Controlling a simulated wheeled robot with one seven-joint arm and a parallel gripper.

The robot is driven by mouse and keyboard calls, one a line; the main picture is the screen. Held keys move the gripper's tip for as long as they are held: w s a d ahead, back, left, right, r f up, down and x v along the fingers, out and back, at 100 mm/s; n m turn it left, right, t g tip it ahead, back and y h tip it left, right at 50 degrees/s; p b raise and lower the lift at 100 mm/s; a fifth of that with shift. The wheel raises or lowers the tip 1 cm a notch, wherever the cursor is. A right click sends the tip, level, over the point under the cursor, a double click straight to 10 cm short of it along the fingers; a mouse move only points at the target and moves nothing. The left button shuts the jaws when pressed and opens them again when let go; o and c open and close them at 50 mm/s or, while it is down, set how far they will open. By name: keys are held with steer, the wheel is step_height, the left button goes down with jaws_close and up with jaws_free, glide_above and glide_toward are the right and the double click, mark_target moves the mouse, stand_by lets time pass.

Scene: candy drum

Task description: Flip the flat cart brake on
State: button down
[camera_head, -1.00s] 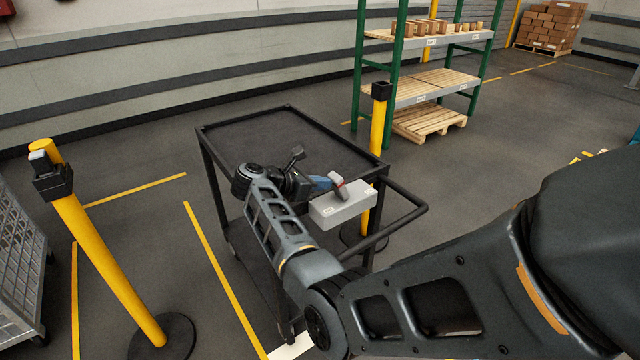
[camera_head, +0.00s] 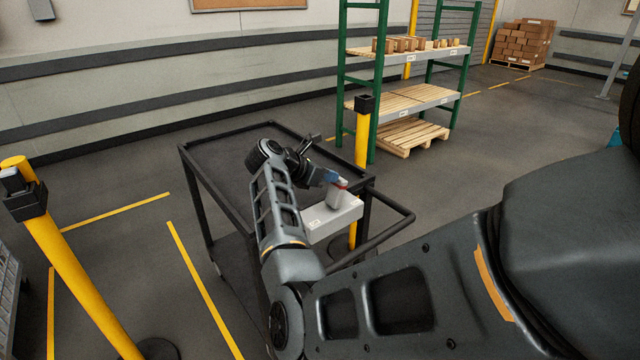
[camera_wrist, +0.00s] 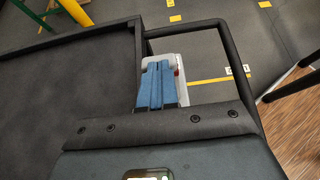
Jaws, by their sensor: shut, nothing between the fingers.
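The flat cart (camera_head: 196,165) is a dark frame with a flat top and a tube push handle (camera_head: 398,226) at its right end. A light grey brake box (camera_head: 322,222) sits at that end, with a short grey lever (camera_head: 336,196) that has a red part near its top. My gripper (camera_head: 331,177) is shut and empty, its blue fingertips right at the lever's top; I cannot tell whether they touch. In the wrist view the blue fingers (camera_wrist: 157,85) are together and hide most of the pale box (camera_wrist: 182,90); a little red shows beside them.
A yellow post (camera_head: 362,140) stands close behind the handle end. Another yellow post (camera_head: 75,260) is at the left. A green rack (camera_head: 375,70) with pallets stands beyond. The cart's top is bare, and open floor lies to the right.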

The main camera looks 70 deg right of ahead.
steer(key=shift+s+d+b, duration=0.3)
steer(key=shift+d, duration=0.2)
steer(key=shift+s+d+b, duration=0.25)
steer(key=shift+s+d, duration=0.05)
steer(key=shift+d, duration=0.2)
steer(key=shift+s+d, duration=0.1)
steer(key=shift+s, duration=0.05)
steer(key=shift+r, duration=0.1)
